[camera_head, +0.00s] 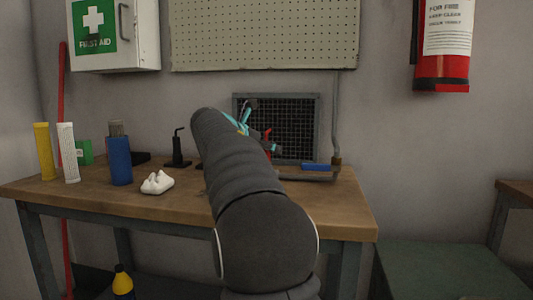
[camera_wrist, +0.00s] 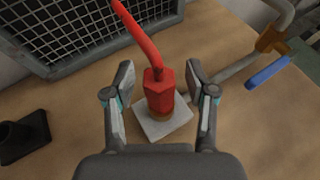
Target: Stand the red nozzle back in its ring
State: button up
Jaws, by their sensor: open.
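The red nozzle (camera_wrist: 159,88) has a six-sided body and a curved spout that reaches up and left in the wrist view. It stands upright over a brownish ring (camera_wrist: 158,110) on a pale square plate (camera_wrist: 165,128). Whether it sits fully down in the ring is hard to tell. My gripper (camera_wrist: 160,80) is open, with one finger on each side of the nozzle and a gap on both sides. In the head view my arm hides most of this, and only a bit of the red nozzle (camera_head: 268,142) shows beside my gripper (camera_head: 260,133).
A dark mesh panel (camera_wrist: 85,35) stands close behind the nozzle. A pipe with a brass fitting (camera_wrist: 272,42) and blue handle (camera_wrist: 268,73) lies to the right. A black stand (camera_wrist: 24,137) is at left. Bottles and a white item (camera_head: 157,183) are on the bench (camera_head: 110,205).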

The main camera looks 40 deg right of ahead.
grip_shut()
